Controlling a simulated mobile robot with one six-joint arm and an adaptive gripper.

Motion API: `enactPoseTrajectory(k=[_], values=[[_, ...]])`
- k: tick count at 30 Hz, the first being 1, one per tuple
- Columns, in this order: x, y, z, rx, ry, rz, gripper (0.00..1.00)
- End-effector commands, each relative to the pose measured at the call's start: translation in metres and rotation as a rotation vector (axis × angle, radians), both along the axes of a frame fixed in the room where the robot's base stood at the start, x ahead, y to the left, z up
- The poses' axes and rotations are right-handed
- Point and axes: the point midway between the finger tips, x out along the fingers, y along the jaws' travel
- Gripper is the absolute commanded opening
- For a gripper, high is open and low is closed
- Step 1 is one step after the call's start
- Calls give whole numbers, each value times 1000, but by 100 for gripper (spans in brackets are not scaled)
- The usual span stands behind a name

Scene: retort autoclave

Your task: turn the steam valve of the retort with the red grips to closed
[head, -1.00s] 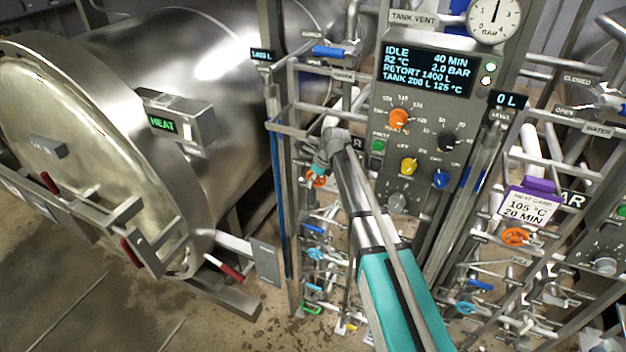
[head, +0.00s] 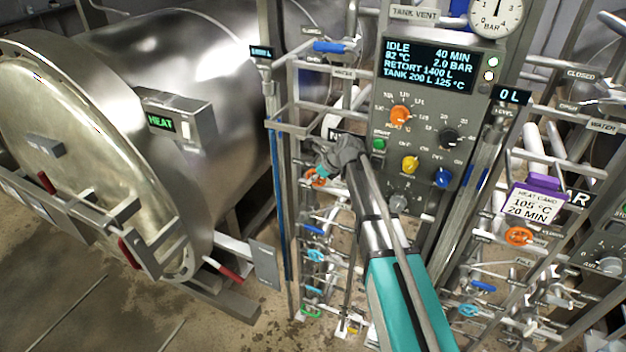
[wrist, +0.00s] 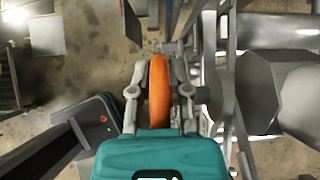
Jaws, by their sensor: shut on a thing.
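The retort with the red grips (head: 127,252) stands at the left in the head view, its round door shut. An orange handwheel (head: 316,178) sits on the pipework to the right of this retort, partly hidden by my gripper (head: 332,160). In the wrist view the orange wheel (wrist: 159,90) appears edge-on between the two fingers of my gripper (wrist: 159,88), which are shut on its rim. The wheel's label and its open or closed mark cannot be read.
A control panel (head: 428,130) with knobs stands close to the right of my arm. Blue-handled valves (head: 330,47) and several pipes crowd around the wheel. A second orange wheel (head: 519,236) is at the right, under a heat card (head: 533,200). Open floor (head: 60,300) lies at the lower left.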

Motion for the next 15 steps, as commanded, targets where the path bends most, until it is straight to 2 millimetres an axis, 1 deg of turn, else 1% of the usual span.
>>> enactPoseTrajectory(k=[3,4,8,9,15], values=[[0,0,0,-2,1,1,0],[-1,0,0,-2,1,1,26],[0,0,0,-2,1,1,50],[0,0,0,-2,1,1,58],[0,0,0,-2,1,1,59]])
